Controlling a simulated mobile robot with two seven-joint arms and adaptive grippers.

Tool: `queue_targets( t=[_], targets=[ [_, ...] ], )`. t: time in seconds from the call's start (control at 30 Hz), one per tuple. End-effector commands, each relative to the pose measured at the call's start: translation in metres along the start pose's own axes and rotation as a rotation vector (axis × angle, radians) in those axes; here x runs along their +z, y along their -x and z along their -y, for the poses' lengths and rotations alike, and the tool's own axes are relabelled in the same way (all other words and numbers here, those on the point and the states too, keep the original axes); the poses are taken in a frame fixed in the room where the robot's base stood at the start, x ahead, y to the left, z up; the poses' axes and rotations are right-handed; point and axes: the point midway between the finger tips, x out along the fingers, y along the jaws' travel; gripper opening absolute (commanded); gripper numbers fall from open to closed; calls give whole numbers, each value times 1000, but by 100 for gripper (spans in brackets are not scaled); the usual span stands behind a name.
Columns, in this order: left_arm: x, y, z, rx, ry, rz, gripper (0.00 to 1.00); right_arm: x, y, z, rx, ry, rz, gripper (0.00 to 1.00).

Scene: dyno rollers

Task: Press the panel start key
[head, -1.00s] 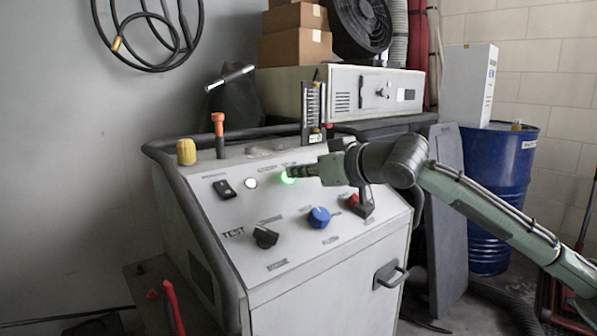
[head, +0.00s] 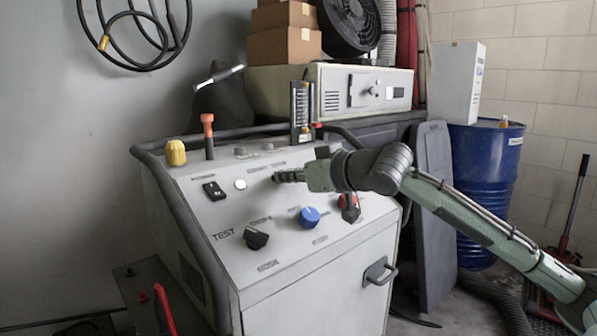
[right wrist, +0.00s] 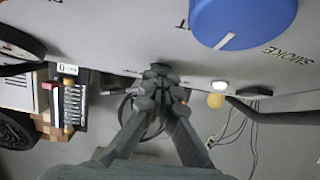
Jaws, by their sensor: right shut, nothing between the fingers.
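The pale grey control panel (head: 285,240) slopes toward me in the head view. My right gripper (head: 277,177) is shut and empty, with its fingertips at the upper middle of the panel face. They cover the spot of the green-lit key, so I cannot see the key or whether it is pushed in. A small round white key (head: 240,184) is to the left of the fingertips. In the right wrist view, the closed fingers (right wrist: 158,75) reach the panel surface; contact is hard to judge. My left gripper is out of view.
A black rocker switch (head: 214,191), a black knob (head: 255,238), a blue knob (head: 309,217) and a red-and-black switch (head: 349,207) sit on the panel. A dark tube rail (head: 178,205) runs along its left side. A blue drum (head: 487,190) stands at right.

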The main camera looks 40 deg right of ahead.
Motion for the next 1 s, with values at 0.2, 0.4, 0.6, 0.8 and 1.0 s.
queue_targets(
  t=[0.2,0.4,0.6,0.8,1.0],
  targets=[
    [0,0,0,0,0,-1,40,8,21,1,-1,-4,17,0],
    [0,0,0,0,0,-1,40,3,51,1,0,-3,5,0],
    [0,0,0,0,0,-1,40,0,73,1,-1,0,-1,0],
    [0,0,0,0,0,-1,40,-1,79,0,1,2,-4,0],
    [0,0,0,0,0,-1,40,-2,79,0,1,2,-4,0]
  ],
)
